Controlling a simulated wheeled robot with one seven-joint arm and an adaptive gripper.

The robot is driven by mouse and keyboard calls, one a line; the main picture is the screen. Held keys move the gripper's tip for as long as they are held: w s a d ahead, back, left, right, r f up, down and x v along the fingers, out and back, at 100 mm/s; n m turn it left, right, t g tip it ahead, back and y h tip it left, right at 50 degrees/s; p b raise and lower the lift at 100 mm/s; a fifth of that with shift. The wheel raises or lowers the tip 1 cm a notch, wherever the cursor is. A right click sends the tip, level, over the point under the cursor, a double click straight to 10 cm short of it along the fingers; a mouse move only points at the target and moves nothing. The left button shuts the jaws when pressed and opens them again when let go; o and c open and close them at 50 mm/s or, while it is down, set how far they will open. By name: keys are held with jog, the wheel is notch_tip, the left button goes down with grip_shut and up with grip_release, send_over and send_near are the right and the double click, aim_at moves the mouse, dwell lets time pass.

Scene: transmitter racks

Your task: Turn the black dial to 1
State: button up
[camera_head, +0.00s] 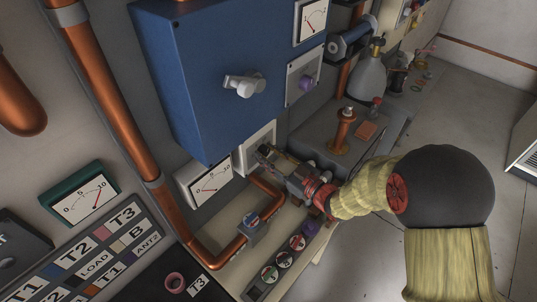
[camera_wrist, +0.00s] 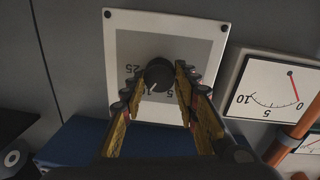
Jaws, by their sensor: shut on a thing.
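The black dial (camera_wrist: 158,75) sits on a pale square plate (camera_wrist: 118,22) with a grey scale face, which appears upside down in the wrist view. In the head view, my gripper (camera_head: 264,153) reaches the plate (camera_head: 262,138) below the blue cabinet and hides the dial.
The blue cabinet (camera_head: 190,90) with a white handle (camera_head: 244,84) stands just above my gripper. A white gauge (camera_head: 207,184) and a copper pipe (camera_head: 225,248) are close by on the left and below. A purple knob (camera_head: 305,83) is at the right.

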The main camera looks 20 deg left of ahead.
jog(key=c, duration=0.3)
